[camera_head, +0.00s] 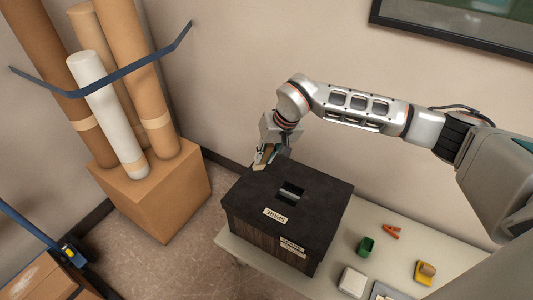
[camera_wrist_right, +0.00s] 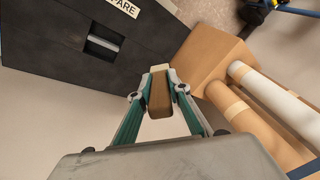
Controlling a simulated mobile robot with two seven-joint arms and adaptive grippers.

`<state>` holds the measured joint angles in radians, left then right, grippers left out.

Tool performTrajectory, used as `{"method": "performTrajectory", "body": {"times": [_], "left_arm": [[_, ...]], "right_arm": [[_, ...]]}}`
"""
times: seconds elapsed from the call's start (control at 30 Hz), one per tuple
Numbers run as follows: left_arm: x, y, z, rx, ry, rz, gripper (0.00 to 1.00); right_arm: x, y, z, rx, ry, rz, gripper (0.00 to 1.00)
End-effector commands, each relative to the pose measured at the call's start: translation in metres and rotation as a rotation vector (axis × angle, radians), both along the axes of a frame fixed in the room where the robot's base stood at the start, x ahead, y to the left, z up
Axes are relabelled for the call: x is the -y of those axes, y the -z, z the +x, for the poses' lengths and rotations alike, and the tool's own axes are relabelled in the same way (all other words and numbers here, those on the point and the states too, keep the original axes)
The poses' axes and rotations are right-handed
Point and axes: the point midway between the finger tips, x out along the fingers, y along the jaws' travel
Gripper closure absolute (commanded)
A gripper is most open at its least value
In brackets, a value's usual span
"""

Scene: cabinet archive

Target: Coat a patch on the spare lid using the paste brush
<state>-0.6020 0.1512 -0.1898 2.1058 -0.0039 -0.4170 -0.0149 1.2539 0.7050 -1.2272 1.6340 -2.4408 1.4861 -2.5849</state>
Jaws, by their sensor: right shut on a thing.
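The black spare lid (camera_head: 318,197), with a SPARE label and a slot holding a grey bar, tops a dark box on the table. The lid also shows in the wrist view (camera_wrist_right: 60,50). My right gripper (camera_head: 266,155) is shut on the paste brush (camera_wrist_right: 160,95), which has a brown block body and a pale tip. The brush also shows in the head view (camera_head: 262,158), by the lid's back left corner. I cannot tell whether its tip touches the lid. No coated patch can be made out. My left gripper is not in view.
The pale table (camera_head: 340,258) carries a green holder (camera_head: 366,246), an orange clip (camera_head: 391,231), a yellow-and-brown item (camera_head: 425,271) and a white block (camera_head: 352,281) right of the box. A carton (camera_head: 165,195) with tall rolls stands left. A wall lies behind.

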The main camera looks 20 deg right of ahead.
Motion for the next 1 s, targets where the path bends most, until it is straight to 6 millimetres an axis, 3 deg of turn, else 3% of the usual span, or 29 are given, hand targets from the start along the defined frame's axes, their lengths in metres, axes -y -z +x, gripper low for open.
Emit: {"method": "performTrajectory", "body": {"times": [0.4,0.63,1.0], "left_arm": [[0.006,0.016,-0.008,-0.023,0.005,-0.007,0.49],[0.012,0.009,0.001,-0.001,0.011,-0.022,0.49],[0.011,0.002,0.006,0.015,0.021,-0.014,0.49]], "right_arm": [[0.000,0.029,0.000,-0.008,0.002,-0.001,1.00],[0.000,0.051,0.000,-0.007,0.001,-0.001,1.00],[0.000,0.052,0.002,0.001,0.002,-0.002,1.00]]}}
